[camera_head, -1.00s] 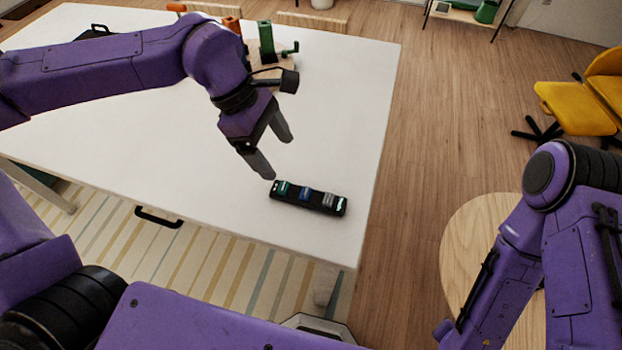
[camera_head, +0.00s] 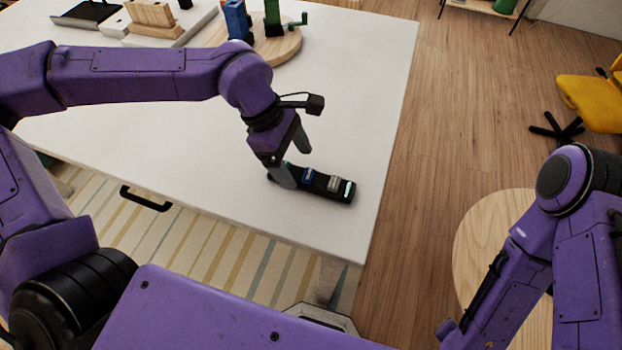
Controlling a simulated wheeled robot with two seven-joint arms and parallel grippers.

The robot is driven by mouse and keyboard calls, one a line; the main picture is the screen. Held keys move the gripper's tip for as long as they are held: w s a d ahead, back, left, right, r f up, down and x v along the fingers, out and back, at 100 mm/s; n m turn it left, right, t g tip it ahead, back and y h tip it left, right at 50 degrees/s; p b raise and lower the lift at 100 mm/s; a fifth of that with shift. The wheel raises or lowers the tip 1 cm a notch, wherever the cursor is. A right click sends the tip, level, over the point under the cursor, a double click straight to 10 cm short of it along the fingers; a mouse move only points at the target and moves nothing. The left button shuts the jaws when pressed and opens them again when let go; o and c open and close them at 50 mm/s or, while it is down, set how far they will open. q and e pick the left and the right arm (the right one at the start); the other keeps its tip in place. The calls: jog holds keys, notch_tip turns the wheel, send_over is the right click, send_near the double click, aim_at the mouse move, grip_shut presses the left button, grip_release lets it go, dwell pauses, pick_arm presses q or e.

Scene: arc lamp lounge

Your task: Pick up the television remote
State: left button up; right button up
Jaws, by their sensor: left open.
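The television remote (camera_head: 325,184) is a slim black bar with blue, grey and pale patches on top. It lies flat on the white table (camera_head: 358,85) near its front right corner. My left gripper (camera_head: 295,163) is at the remote's left end, pointing down, with its fingers apart. The nearer finger overlaps that end and hides part of it. I cannot tell whether the fingers touch the remote, and they do not hold it. My right arm shows at the lower right, but its gripper is not in view.
A round wooden board (camera_head: 287,47) with a blue item (camera_head: 237,20) and a green item (camera_head: 272,14) stands at the back. A wooden block (camera_head: 150,15) is at the back left. The table is clear around the remote. A round wooden table (camera_head: 480,235) stands at the right.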

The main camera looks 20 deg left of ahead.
aim_at(308, 174)
pick_arm(q)
jog(key=x, duration=0.5)
jog(key=shift+w+d+p, duration=0.35)
jog(key=shift+d, duration=0.05)
jog(key=c, duration=1.2)
jog(key=shift+c, duration=0.2)
